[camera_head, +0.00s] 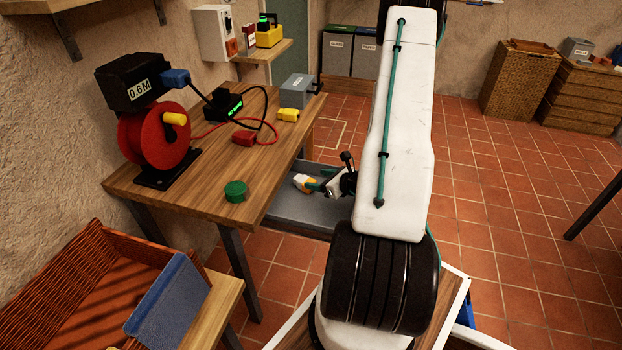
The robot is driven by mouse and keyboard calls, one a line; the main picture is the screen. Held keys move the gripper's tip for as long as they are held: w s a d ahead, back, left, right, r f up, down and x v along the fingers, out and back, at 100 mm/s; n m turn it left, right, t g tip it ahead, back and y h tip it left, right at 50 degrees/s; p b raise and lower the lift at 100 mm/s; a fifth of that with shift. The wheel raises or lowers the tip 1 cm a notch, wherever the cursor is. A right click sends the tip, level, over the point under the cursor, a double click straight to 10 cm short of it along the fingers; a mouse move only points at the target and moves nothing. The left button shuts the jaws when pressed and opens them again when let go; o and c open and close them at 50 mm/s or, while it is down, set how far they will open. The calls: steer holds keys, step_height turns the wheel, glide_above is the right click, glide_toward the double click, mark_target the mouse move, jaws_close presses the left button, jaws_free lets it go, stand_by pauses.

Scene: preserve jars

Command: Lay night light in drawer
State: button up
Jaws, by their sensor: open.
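A grey drawer (290,217) stands pulled out under the right edge of the wooden table. A small white and orange thing (303,183), which looks like the night light, lies inside the drawer near its left side. My gripper (322,183) is over the drawer, just right of this thing, and is open. I cannot tell whether a fingertip touches it. A small green part shows between the two. My white arm hides the right end of the drawer.
The table (200,215) bears a red cable reel (155,148), a black device with green lights (222,106), a grey box (297,91), red and yellow connectors and a green round piece (235,191). A wicker basket (60,290) stands front left.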

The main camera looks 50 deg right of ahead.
steer(key=shift+s+r, duration=0.25)
steer(key=shift+s, duration=0.25)
steer(key=shift+s+a+r, duration=0.1)
steer(key=shift+r, duration=0.15)
steer(key=w+a+r+n+g+y, duration=0.1)
steer(key=w+a+r+n+y, duration=0.2)
steer(key=a+r+n, duration=0.25)
steer(key=w+a+r+n+y, duration=0.4)
steer(key=a+r, duration=0.2)
steer(key=r, duration=0.1)
steer(key=s+a+r+n+g+y, duration=0.1)
steer(key=a+r+n+g+y, duration=0.15)
steer(key=a+r+n, duration=0.35)
steer(key=s+a+r+n+g+y, duration=0.1)
steer(key=a+r+n+g, duration=0.25)
steer(key=a, duration=0.45)
steer(key=s+a+r+n+g+h, duration=0.35)
steer(key=s+a+r+n, duration=0.2)
steer(key=s, duration=0.25)
steer(key=s+a+r+n+g+h, duration=0.2)
steer(key=s+a+r+n+g, duration=0.2)
steer(key=s+a+n, duration=0.25)
steer(key=s+d+r+n+t+h, duration=0.2)
steer(key=s+d+n+h, duration=0.1)
steer(key=s+n+h, duration=0.2)
steer(key=shift+s+r, duration=0.4)
steer(key=shift+s, duration=0.15)
